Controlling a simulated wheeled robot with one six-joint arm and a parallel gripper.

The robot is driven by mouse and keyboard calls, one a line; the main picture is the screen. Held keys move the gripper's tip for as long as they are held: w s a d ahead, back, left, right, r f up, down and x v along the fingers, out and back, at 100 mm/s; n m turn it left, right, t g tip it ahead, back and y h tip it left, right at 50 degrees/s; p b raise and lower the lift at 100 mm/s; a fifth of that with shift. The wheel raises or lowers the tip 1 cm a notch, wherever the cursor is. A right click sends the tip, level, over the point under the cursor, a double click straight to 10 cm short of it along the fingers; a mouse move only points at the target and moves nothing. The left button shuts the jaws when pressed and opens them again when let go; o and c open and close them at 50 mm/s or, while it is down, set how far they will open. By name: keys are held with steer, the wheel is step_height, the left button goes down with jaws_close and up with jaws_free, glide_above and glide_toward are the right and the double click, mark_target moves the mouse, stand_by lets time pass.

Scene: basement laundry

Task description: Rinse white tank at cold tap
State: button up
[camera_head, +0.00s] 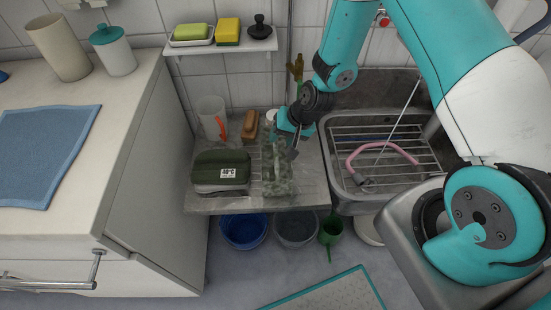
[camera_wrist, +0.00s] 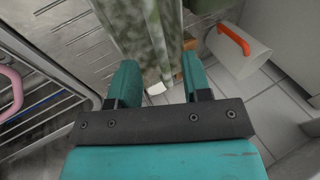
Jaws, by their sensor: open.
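A white translucent container with an orange handle (camera_head: 212,118) stands at the back left of the drainboard; it is probably the white tank. It also shows at the upper right of the wrist view (camera_wrist: 250,62). My gripper (camera_head: 294,130) is over the drainboard, right of the container and apart from it. In the wrist view its teal fingers (camera_wrist: 160,85) are spread, with a mottled green upright thing (camera_wrist: 140,30) beyond them. That thing also shows in the head view (camera_head: 278,170). A brass-coloured fitting (camera_head: 296,67) rises behind my gripper; I cannot tell whether it is the cold tap.
The sink (camera_head: 338,178) holds a wire rack and a pink hose (camera_head: 352,156). A dark green folded bundle labelled 40°C (camera_head: 220,168) and a brown brush (camera_head: 250,126) are on the drainboard. A red knob (camera_head: 383,17) is on the wall. Buckets (camera_head: 244,232) stand below.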

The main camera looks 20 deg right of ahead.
mark_target(276, 144)
steer(key=x, duration=0.5)
steer(key=shift+p, duration=0.3)
jaws_close()
